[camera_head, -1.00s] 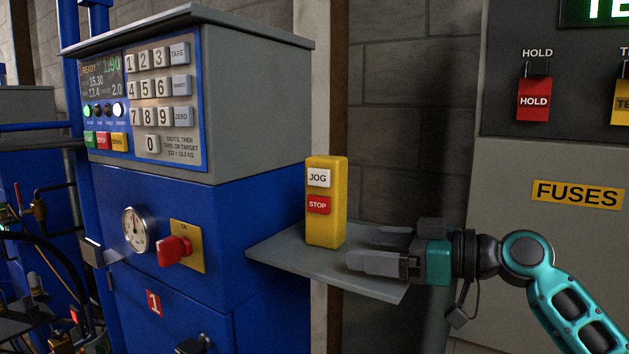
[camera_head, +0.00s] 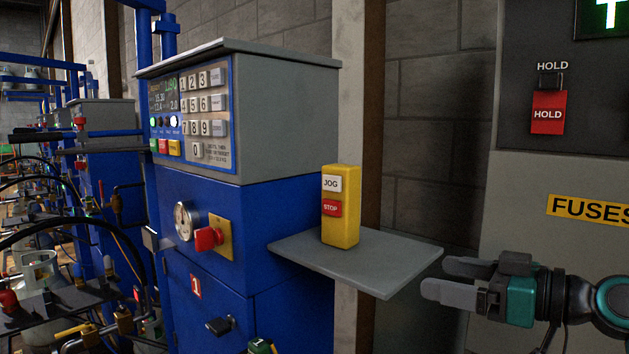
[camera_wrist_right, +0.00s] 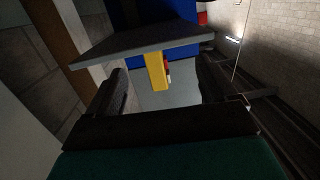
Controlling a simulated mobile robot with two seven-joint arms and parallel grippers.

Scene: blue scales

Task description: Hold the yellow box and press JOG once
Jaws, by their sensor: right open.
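The yellow box (camera_head: 342,228) stands upright on a grey shelf (camera_head: 395,262) that juts from the blue machine. Its face carries a white JOG button (camera_head: 332,184) and a red STOP button (camera_head: 331,208) below it. My right gripper (camera_head: 437,277) is open and empty, to the right of the shelf and apart from the box, fingers pointing left towards it. In the right wrist view the yellow box (camera_wrist_right: 157,72) appears between the two open fingers (camera_wrist_right: 162,88), farther off, with the shelf (camera_wrist_right: 140,42) at the top of the picture. My left gripper is not seen.
The blue machine has a keypad panel (camera_head: 193,112), a gauge (camera_head: 186,221) and a red knob (camera_head: 207,238). A grey cabinet with a red HOLD tag (camera_head: 548,112) stands at the right. Hoses and pipes crowd the left. The shelf around the box is clear.

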